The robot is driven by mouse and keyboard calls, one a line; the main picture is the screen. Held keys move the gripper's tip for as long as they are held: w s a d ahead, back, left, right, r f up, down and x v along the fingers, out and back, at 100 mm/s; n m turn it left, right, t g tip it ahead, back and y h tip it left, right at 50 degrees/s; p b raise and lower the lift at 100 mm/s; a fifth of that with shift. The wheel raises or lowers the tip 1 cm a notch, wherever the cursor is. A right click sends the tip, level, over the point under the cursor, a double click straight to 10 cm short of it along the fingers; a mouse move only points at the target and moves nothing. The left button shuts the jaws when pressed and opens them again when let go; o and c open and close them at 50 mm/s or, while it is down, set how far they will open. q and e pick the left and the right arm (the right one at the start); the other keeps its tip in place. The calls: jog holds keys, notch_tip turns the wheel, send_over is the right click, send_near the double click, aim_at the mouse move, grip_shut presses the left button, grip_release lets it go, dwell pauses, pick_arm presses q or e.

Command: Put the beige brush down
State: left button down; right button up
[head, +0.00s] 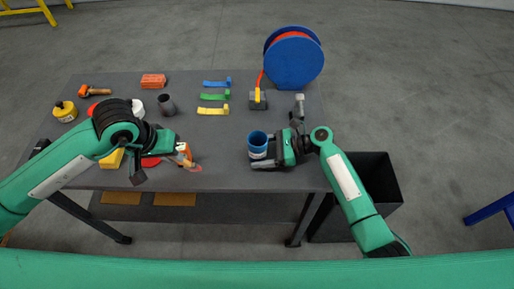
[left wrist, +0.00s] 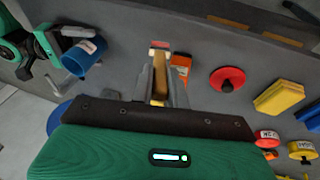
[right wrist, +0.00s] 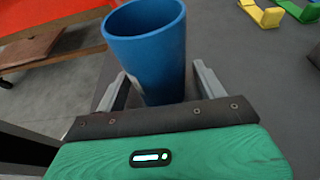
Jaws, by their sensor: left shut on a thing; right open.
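My left gripper (head: 184,160) is shut on the beige brush. In the left wrist view the beige brush (left wrist: 159,88) sits between the fingertips (left wrist: 160,92), with a reddish and pale end (left wrist: 160,44) pointing away. In the head view the brush is mostly hidden by the gripper, low over or at the table near its front edge; contact cannot be told. My right gripper (head: 268,164) is open, its fingers (right wrist: 158,85) on either side of a blue cup (right wrist: 147,45).
An orange object (left wrist: 181,62) is close beside the brush. A red disc (left wrist: 227,80) and yellow block (left wrist: 280,92) lie nearby. Colored brackets (head: 213,97), a dark cylinder (head: 166,104) and a blue reel (head: 293,60) are farther back. The table (head: 222,150) is clear between the grippers.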

jog(key=shift+c, duration=0.2)
jog(key=c, duration=0.6)
pick_arm(q)
jog(key=w+d+r+g+y, duration=0.1)
jog(key=w+d+r, duration=0.5)
jog(key=d, duration=0.4)
pick_arm(e)
jog(key=shift+c, duration=0.3)
pick_arm(q)
notch_tip(320, 180, up, 9)
jog(key=g+y, duration=0.2)
send_over(257, 149)
jog(key=w, duration=0.3)
notch_tip(257, 149, down, 18)
jog(key=shift+r, duration=0.25)
